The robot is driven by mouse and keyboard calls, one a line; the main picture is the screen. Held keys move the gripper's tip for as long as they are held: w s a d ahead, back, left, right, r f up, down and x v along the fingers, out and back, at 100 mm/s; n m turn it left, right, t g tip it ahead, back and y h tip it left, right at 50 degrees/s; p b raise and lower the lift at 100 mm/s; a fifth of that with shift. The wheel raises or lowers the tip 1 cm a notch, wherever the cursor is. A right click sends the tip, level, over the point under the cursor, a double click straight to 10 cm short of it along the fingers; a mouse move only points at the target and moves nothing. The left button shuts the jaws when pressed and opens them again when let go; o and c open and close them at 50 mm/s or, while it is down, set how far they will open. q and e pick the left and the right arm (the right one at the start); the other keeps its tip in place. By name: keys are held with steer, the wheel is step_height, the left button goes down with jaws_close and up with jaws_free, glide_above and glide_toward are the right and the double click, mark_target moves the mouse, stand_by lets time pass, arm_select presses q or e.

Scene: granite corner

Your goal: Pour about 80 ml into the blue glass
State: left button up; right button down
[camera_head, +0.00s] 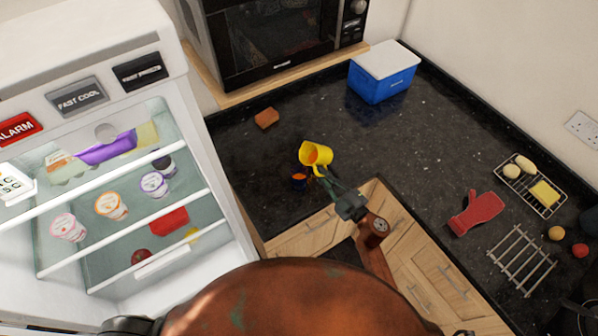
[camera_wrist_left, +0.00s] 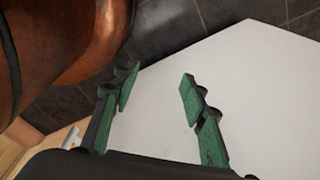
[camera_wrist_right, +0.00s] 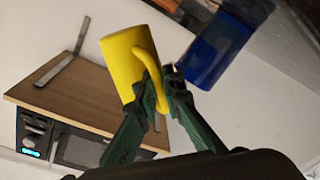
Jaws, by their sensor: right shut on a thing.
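A yellow jug (camera_head: 322,153) is held over the dark counter, tilted with its mouth toward the lower left. It also shows in the right wrist view (camera_wrist_right: 121,60). My right gripper (camera_head: 324,173) is shut on its handle; the fingers show in the right wrist view (camera_wrist_right: 168,80). The small blue glass (camera_head: 299,184) stands on the counter just below and left of the jug's mouth, with orange inside. It also shows in the right wrist view (camera_wrist_right: 214,50), beside the jug. My left gripper (camera_wrist_left: 158,88) is open and empty in the left wrist view.
A brown block (camera_head: 266,118) lies behind the glass. A blue cooler box (camera_head: 383,78) and a microwave (camera_head: 275,40) stand at the back. A red mitt (camera_head: 476,213) and a wire rack (camera_head: 530,186) lie at right. An open fridge (camera_head: 120,170) fills the left. The counter's middle is clear.

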stand_by(0.9)
steer(key=shift+m+p, duration=0.7)
steer(key=shift+p, duration=0.05)
steer(key=f+m, duration=0.1)
steer(key=f, duration=0.1)
steer(key=w+d+f+m, duration=0.1)
steer(key=shift+m, duration=0.3)
steer(key=shift+w+d+m+g+p, duration=0.15)
steer(key=shift+m+g+p, duration=0.15)
steer(key=shift+m+p, duration=0.25)
steer(key=shift+w+d+r+m+p, duration=0.2)
steer(key=shift+w+d+m+p, duration=0.1)
steer(key=shift+m+p, duration=0.55)
steer(key=shift+w+d+m+p, duration=0.25)
steer(key=shift+m+p, duration=0.2)
steer(key=shift+m, duration=0.35)
steer(key=shift+d+f, duration=0.1)
steer(key=shift+s, duration=0.15)
